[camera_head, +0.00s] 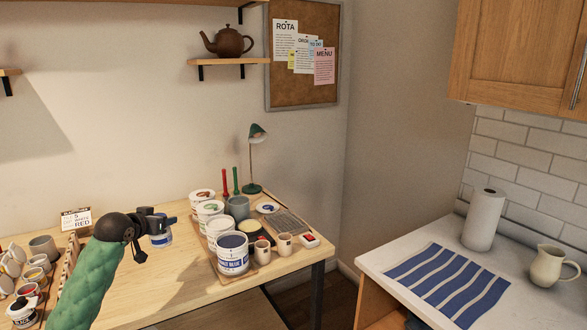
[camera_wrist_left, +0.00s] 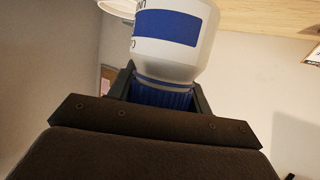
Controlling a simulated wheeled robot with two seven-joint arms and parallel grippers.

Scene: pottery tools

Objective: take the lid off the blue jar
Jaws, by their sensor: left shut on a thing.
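The blue jar is a small white jar with a blue label (camera_head: 161,240); it also shows in the left wrist view (camera_wrist_left: 167,28). Its ribbed blue lid (camera_wrist_left: 161,97) sits on the jar's neck, between the fingers of my left gripper. My left gripper (camera_head: 157,222) is shut on the lid, with the jar body beyond the fingertips. My right gripper is not in view.
The wooden table (camera_head: 165,292) is bare in front of the jar. Right of it stand white tubs (camera_head: 233,254), mugs (camera_head: 284,243) and a lamp (camera_head: 256,160). A wooden rack (camera_head: 68,250) and small pots (camera_head: 43,246) are at the left. A white counter (camera_head: 400,262) is at the right.

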